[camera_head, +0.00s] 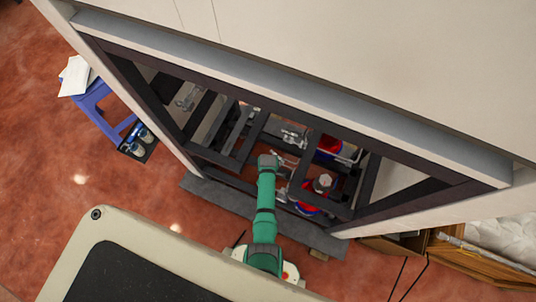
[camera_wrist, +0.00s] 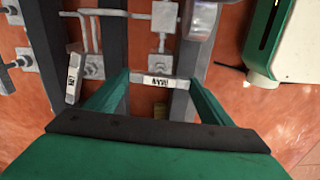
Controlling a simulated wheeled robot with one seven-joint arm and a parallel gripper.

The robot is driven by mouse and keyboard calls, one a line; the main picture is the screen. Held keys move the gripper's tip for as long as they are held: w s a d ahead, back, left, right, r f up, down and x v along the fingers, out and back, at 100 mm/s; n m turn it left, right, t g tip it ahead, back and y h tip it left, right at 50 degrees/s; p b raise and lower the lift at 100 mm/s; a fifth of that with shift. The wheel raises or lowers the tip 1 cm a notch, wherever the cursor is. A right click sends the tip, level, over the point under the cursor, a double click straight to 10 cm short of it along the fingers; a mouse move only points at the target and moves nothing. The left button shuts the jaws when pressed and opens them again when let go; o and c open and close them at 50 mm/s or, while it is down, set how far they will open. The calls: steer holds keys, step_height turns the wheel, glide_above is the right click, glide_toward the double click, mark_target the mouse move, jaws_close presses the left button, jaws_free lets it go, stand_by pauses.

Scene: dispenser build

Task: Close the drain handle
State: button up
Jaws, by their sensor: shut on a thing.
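In the wrist view, a white labelled handle (camera_wrist: 148,79) lies roughly crosswise between the two green fingers of my gripper (camera_wrist: 160,80). The gripper is shut on it, with a fingertip at either end of the handle. The label is too small to read surely. A second white labelled handle (camera_wrist: 73,80) stands nearly lengthwise to the left, outside the fingers. In the head view, my green arm reaches into the dark-framed opening; the handle is too small or hidden there.
Grey valve blocks and pipes (camera_wrist: 94,66) lie just beyond the fingers. Dark frame bars (camera_head: 250,135) cross the opening. Red-and-blue parts (camera_head: 328,148) sit to the right of my arm. A blue stool (camera_head: 98,102) stands on the red floor at left.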

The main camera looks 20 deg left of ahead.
steer(key=m, duration=0.3)
steer(key=shift+m, duration=0.4)
steer(key=m, duration=0.4)
steer(key=shift+m, duration=0.3)
steer(key=m, duration=0.4)
steer(key=shift+m, duration=2.4)
steer(key=o, duration=1)
steer(key=shift+o, duration=0.2)
step_height(320, 180, up, 11)
